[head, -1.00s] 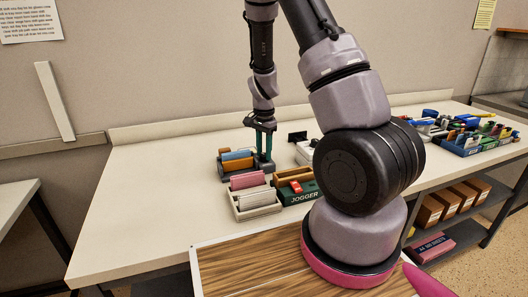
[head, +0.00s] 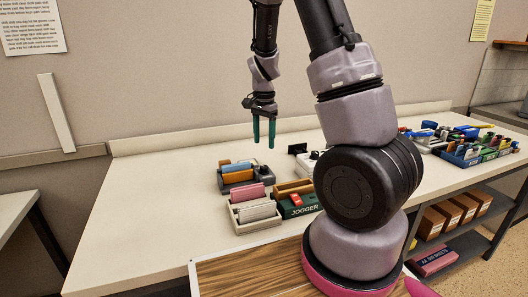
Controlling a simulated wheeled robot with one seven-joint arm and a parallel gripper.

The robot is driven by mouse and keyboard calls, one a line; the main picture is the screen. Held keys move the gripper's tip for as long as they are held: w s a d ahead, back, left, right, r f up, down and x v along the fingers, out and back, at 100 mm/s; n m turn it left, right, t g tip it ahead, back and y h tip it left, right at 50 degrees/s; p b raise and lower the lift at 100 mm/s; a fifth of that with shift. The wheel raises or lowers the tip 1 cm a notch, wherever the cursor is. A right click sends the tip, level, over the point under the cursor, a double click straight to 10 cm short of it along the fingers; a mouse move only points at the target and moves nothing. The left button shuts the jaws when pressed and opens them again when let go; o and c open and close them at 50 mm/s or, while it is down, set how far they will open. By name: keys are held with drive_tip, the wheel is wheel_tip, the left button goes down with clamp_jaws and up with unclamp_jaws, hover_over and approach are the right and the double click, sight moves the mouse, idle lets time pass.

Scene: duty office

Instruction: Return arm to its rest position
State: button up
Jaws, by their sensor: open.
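My gripper (head: 264,141) hangs from my arm over the back part of the long table (head: 140,220). Its two green fingers point down, apart, with nothing between them. It is above and a little behind the dark holder (head: 263,173), which bears blue and orange-brown pieces. My arm's large joints stand in front of the table's middle and hide part of it.
A pale tray (head: 233,219) with pink and grey pieces and a green box marked JOGGER (head: 302,209) stand before the dark holder. Crowded trays, including a blue bin (head: 462,160), fill the right end. Brown boxes (head: 431,222) sit on the shelf below. The table's left part is bare.

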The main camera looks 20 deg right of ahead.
drive_tip(key=shift+r, duration=0.65)
drive_tip(key=s+a+r+n+t+y, duration=0.15)
drive_tip(key=s+r, duration=0.25)
drive_tip(key=r, duration=0.4)
drive_tip(key=s+a+r+n+t+y, duration=0.15)
drive_tip(key=s+r, duration=0.25)
drive_tip(key=r, duration=0.4)
drive_tip(key=s+r+n+t, duration=0.2)
drive_tip(key=s+r, duration=0.2)
drive_tip(key=s, duration=0.2)
drive_tip(key=s+r+n+t+h, duration=0.1)
drive_tip(key=s+r+n+t, duration=0.1)
drive_tip(key=s, duration=0.5)
wheel_tip(320, 180, up, 3)
drive_tip(key=shift+s+a+f+n, duration=0.2)
drive_tip(key=shift+a+n, duration=0.2)
drive_tip(key=shift+n, duration=0.2)
